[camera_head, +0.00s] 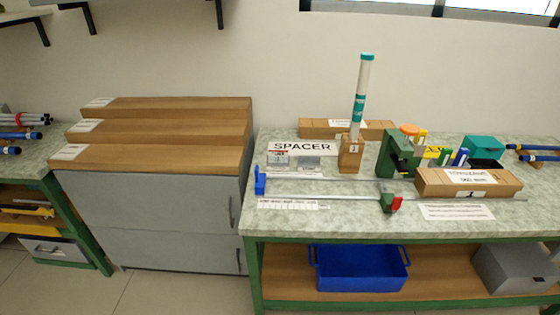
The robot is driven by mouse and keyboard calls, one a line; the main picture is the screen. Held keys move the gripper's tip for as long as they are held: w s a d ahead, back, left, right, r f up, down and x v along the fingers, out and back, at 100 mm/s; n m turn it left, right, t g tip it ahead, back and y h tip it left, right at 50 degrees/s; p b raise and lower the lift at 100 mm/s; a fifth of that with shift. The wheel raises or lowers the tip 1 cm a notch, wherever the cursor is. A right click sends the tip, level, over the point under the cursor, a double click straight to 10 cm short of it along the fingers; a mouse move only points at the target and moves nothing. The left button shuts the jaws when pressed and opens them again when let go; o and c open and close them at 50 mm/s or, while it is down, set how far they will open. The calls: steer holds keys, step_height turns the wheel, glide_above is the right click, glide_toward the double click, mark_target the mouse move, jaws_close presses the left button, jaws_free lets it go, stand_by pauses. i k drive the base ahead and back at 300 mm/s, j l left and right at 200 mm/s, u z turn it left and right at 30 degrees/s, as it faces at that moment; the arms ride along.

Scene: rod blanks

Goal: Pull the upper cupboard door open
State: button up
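The cupboard stands left of the green workbench, with a stepped wooden top (155,155). Its upper door (145,203) is a grey panel that looks shut. A slim dark vertical handle (231,212) sits near the door's right edge, close to the bench. The lower door (175,254) is a matching grey panel below it, also looking shut, with its own handle (239,260) at the right. My gripper is not in view.
The workbench (290,225) stands right beside the cupboard's handle side and bears a spacer sign, clamps, boxes and a tall tube. A blue bin (360,268) sits on its lower shelf. Another bench (35,165) stands at the left. Tiled floor (130,292) shows in front.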

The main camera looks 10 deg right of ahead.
mark_target(212, 204)
steer(key=z, duration=1.75)
steer(key=u, duration=2.45)
steer(key=i+j, duration=0.1)
steer(key=i, duration=0.45)
steer(key=i+j, duration=0.15)
steer(key=i, duration=0.4)
steer(key=l+z, duration=0.05)
